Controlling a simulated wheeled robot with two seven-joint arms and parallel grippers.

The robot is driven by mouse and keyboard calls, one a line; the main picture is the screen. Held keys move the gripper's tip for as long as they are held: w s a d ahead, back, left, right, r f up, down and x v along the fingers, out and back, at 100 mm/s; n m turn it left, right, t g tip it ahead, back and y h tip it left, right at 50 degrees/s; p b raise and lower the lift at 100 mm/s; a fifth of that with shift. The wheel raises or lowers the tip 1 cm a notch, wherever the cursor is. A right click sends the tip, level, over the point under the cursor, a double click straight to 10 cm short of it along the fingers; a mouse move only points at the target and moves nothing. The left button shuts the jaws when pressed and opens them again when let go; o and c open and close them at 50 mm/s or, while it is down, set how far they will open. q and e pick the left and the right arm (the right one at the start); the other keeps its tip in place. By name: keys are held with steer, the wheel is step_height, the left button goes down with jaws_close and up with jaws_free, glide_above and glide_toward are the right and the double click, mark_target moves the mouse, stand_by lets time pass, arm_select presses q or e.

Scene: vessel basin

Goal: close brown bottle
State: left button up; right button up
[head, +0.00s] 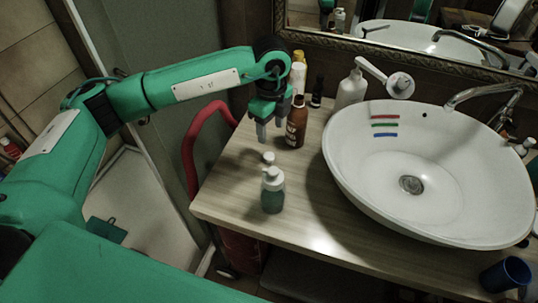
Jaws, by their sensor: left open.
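The brown bottle (296,127) stands upright on the wooden counter, left of the basin, with a pale label on its side. I cannot tell whether a finger touches the bottle. My right gripper is not in view.
A white oval basin (455,215) fills the right of the counter (235,185). A clear pump bottle (272,190) stands near the front edge. A white bottle (351,90) and a small dark bottle (317,92) stand behind. A blue cup (505,274) is at lower right.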

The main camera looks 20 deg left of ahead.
arm_select(q)
glide_above(269, 155)
steer(key=f, duration=0.4)
steer(key=shift+d+f, duration=0.15)
steer(key=shift+d, duration=0.05)
steer(key=shift+f+p, duration=0.25)
steer(key=shift+p, duration=0.05)
steer(key=shift+f, duration=0.4)
steer(key=f+p, duration=0.1)
steer(key=f, duration=0.2)
steer(key=shift+a+f+p, duration=0.2)
steer(key=shift+f+p, duration=0.1)
steer(key=shift+p, duration=0.1)
steer(key=shift+f, duration=0.5)
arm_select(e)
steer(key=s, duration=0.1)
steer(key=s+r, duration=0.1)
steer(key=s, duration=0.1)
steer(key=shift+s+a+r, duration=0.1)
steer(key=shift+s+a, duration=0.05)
